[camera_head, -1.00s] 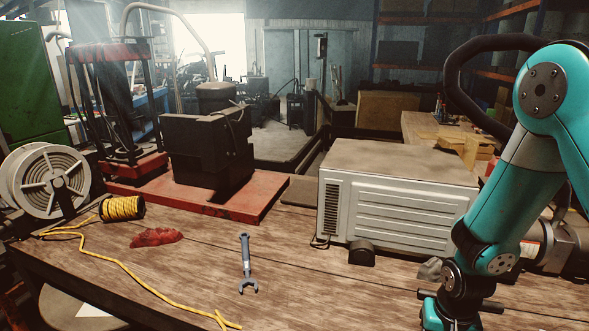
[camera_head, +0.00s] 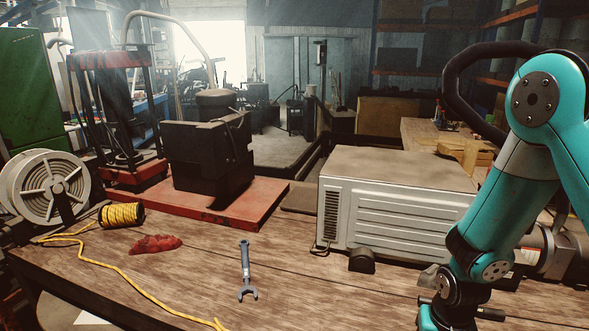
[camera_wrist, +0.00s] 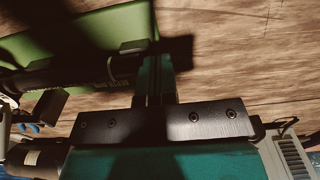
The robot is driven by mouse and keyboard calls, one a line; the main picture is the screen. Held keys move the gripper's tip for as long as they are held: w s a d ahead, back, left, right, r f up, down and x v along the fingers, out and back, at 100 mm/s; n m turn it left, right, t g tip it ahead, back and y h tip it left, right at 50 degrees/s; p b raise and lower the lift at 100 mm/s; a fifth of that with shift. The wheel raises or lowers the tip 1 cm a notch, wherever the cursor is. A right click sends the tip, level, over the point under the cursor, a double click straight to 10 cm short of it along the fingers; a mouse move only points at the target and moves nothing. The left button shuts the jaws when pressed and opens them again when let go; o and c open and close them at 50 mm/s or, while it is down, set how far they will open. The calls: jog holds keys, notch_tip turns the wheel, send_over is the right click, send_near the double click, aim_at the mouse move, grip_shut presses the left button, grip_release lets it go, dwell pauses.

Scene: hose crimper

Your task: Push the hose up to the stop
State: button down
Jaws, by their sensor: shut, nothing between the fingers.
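In the wrist view, a dark tube with pale lettering (camera_wrist: 72,80), which looks like the hose, runs in from the left toward my fingers. My gripper (camera_wrist: 155,72) is shut, its fingers beside the right end of this tube. Deep shadow hides whether they touch it. The stop cannot be made out. In the head view my arm comes down at the right, and the fingers are out of frame below. A metal cylindrical machine part (camera_head: 560,248), possibly the crimper, sits behind my arm and is partly covered by it.
A white vented cabinet (camera_head: 400,210) stands on the wooden bench left of my arm. A wrench (camera_head: 246,272), a red rag (camera_head: 156,243) and a yellow rope spool (camera_head: 121,214) lie farther left. A green surface (camera_wrist: 75,35) lies beyond the tube.

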notch_tip(320, 180, up, 8)
jog(key=p, duration=0.6)
jog(key=shift+p, duration=0.3)
